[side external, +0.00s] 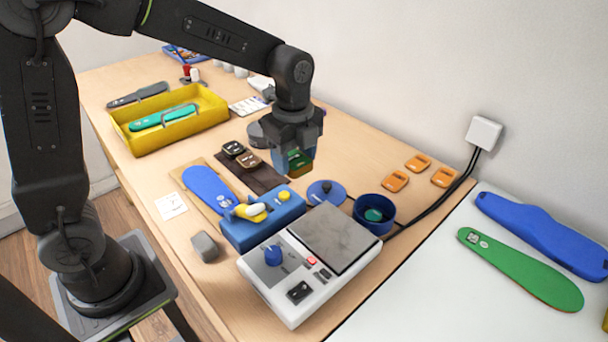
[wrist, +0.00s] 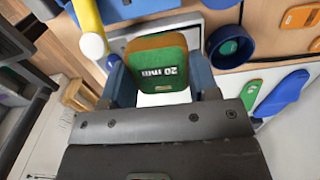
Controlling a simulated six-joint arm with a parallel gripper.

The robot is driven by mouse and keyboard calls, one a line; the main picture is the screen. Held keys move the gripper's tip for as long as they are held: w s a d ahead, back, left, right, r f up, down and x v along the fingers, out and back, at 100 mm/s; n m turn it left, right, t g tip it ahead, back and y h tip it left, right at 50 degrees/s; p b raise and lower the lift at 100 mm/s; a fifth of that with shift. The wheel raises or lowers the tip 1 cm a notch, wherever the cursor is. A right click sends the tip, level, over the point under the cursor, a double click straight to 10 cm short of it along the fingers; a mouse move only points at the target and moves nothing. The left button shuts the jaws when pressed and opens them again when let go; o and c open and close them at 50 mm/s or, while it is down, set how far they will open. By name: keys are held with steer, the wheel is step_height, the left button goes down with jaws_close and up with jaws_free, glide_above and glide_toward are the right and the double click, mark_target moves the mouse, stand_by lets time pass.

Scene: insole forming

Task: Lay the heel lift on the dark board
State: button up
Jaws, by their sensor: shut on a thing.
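The heel lift (wrist: 157,62) is a green block with an orange-brown edge and a "20 mm" mark. My gripper (wrist: 160,80) is shut on it, with a finger on each side. In the side external view the heel lift (side external: 298,162) shows below the fingers of my gripper (side external: 297,152), held above the table. The dark board (side external: 265,181) is a dark brown strip on the table, to the left of and below my gripper in the picture. Two small pieces, one black (side external: 233,148) and one brown (side external: 249,158), lie at its far end. Its near part looks bare.
A blue block with a yellow handle (side external: 250,210) and a white machine with a grey plate (side external: 335,235) stand in front. A blue cup (side external: 372,213) and several orange pieces (side external: 395,181) are to the right. A yellow tray (side external: 205,122) is at the left.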

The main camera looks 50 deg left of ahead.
steer(key=s+a+f, duration=0.2)
steer(key=a, duration=1)
steer(key=s+a+f, duration=0.2)
steer(key=a, duration=1)
glide_above(267, 179)
step_height(267, 179, down, 6)
steer(key=shift+f, duration=2.2)
steer(key=shift+f, duration=0.15)
steer(key=o, duration=0.9)
